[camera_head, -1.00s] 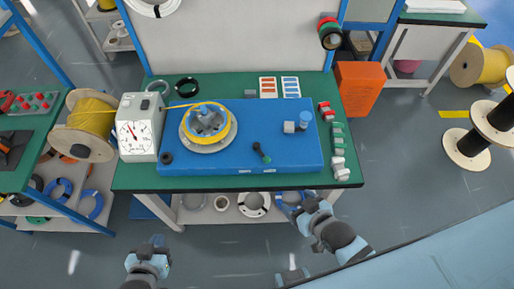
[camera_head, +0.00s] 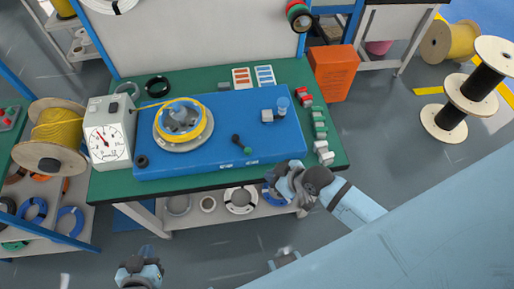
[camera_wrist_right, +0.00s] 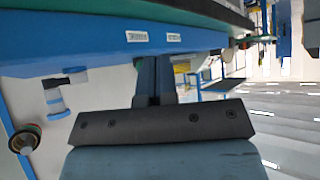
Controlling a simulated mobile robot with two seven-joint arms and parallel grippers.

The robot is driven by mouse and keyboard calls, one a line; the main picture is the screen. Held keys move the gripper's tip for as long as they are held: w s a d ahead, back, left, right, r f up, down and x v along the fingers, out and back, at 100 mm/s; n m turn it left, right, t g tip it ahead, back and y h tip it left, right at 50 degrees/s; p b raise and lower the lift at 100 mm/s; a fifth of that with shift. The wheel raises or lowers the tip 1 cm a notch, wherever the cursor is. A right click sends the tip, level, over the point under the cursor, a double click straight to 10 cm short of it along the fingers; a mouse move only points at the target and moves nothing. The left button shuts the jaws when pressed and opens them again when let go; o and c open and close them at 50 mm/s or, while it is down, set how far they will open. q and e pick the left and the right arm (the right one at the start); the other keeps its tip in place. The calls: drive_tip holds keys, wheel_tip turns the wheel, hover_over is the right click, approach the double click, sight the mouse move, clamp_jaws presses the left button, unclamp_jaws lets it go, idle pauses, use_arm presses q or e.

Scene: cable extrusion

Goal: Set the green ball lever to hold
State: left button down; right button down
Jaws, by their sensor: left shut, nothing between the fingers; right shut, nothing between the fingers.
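The ball lever (camera_head: 241,143) stands on the front part of the blue machine plate (camera_head: 280,140). It has a black stem, and its green ball end points toward the front right. My right gripper (camera_head: 277,172) is shut and empty at the front edge of the bench, to the right of the lever and apart from it. My left gripper (camera_head: 147,252) is shut and empty, low in front of the bench.
A white dial gauge box (camera_head: 108,132) stands at the plate's left end, near a yellow cable coil (camera_head: 183,120). A grey block (camera_head: 267,116) and a blue-topped cylinder (camera_head: 282,106) stand right of the lever. Several small connectors (camera_head: 319,131) line the bench's right edge. An orange bin (camera_head: 333,72) is beyond.

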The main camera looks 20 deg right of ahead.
sight(243, 145)
drive_tip(key=w+n+g+b, duration=0.1)
drive_tip(key=w+n+g+y+b, duration=0.1)
drive_tip(key=w+n, duration=0.1)
drive_tip(key=w+d+n+g+b, duration=0.1)
drive_tip(key=n+g, duration=0.1)
drive_tip(key=shift+w+f+y+b, duration=0.25)
drive_tip(key=shift+w+y+b, duration=0.05)
drive_tip(key=shift+w+y, duration=0.1)
drive_tip(key=w+d+r+n, duration=0.1)
drive_tip(key=w+d+n+g+b, duration=0.1)
drive_tip(key=w+d+r+n+g+y, duration=0.1)
drive_tip(key=shift+w+d+r+n+b, duration=0.2)
drive_tip(key=shift+w+r+n+b, duration=0.1)
drive_tip(key=shift+w, duration=0.1)
drive_tip(key=w+d+r+n+g, duration=0.1)
drive_tip(key=d+r, duration=0.1)
drive_tip(key=w+d+r+n+g+y+b, duration=0.1)
drive_tip(key=w+d+r, duration=0.1)
drive_tip(key=shift+w+r+n, duration=0.1)
drive_tip(key=shift+n, duration=0.2)
drive_tip(key=shift+d+r, duration=0.1)
drive_tip(key=shift+r, duration=0.15)
drive_tip(key=x, duration=1)
drive_tip(key=shift+r+p, duration=0.1)
drive_tip(key=shift+p, duration=0.25)
